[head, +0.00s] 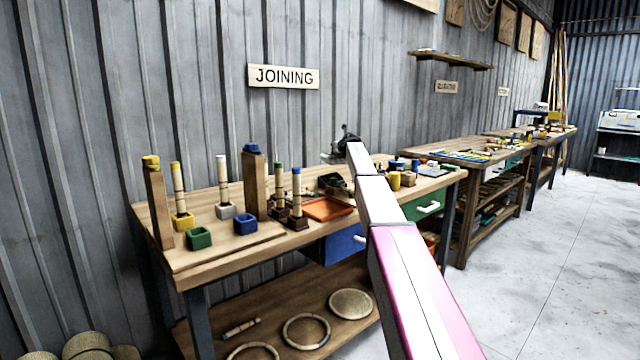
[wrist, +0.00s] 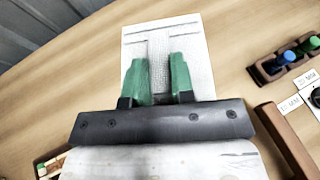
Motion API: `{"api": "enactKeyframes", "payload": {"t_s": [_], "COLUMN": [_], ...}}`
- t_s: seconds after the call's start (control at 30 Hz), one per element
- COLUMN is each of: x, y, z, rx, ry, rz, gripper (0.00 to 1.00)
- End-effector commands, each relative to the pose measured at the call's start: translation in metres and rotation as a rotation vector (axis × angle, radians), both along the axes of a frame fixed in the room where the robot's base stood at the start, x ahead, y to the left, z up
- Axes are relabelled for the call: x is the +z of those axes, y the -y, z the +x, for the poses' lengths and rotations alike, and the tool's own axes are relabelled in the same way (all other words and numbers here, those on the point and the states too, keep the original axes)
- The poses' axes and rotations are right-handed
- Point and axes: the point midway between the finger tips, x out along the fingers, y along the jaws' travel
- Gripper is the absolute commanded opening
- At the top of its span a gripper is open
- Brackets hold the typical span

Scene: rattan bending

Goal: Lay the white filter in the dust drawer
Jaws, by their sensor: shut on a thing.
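The white filter (wrist: 199,45) is a flat pale rectangle with a meshed strip down its middle, in the wrist view. My gripper (wrist: 157,62) has green fingers, one on each side of that strip, and is shut on the filter. The near part of the filter is hidden by the fingers and the dark gripper body. Wooden bench top shows around it; I cannot tell whether the filter touches it. In the head view my arm hides the gripper's work area. Under the bench are a blue drawer (head: 345,243) and a green drawer (head: 425,207); I cannot identify the dust drawer.
The joining bench (head: 225,258) carries several upright posts, coloured blocks and an orange tray (head: 328,209). In the wrist view, a brown rack (wrist: 285,62) with blue and green pegs stands right, above a wooden strip (wrist: 286,140). Bench top left of the filter is clear.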

Motion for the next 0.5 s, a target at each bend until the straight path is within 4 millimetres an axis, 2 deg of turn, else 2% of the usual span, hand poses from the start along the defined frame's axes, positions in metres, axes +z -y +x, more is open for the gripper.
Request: {"api": "enactKeyframes", "payload": {"t_s": [0.5], "x": [-0.055], "y": [0.075], "z": [0.056], "rx": [-0.001], "ry": [-0.001], "rz": [0.0], "gripper": [0.0]}}
